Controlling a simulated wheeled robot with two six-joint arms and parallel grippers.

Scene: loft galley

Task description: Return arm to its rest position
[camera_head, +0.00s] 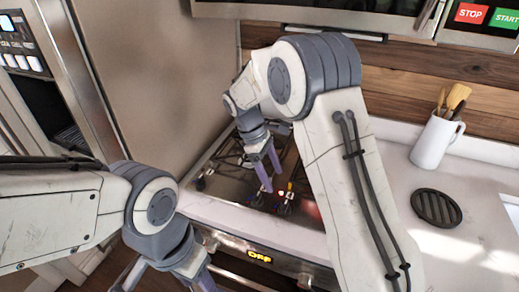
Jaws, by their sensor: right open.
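My right arm reaches up across the middle of the head view and bends down to the left. Its gripper (265,171) hangs over the stove top (228,188), pointing down, with its two purple-grey fingers apart and nothing seen between them. My left arm comes in from the left edge at a lower level. Its gripper (198,284) points down at the bottom of the view in front of the stove, and its fingertips are cut off by the frame edge.
A white jug (433,141) with wooden utensils stands on the right counter (390,165). A dark round trivet (436,208) lies in front of it. A microwave with STOP and START buttons hangs above. A tall cabinet side (155,75) stands left of the stove. The stove display reads OFF.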

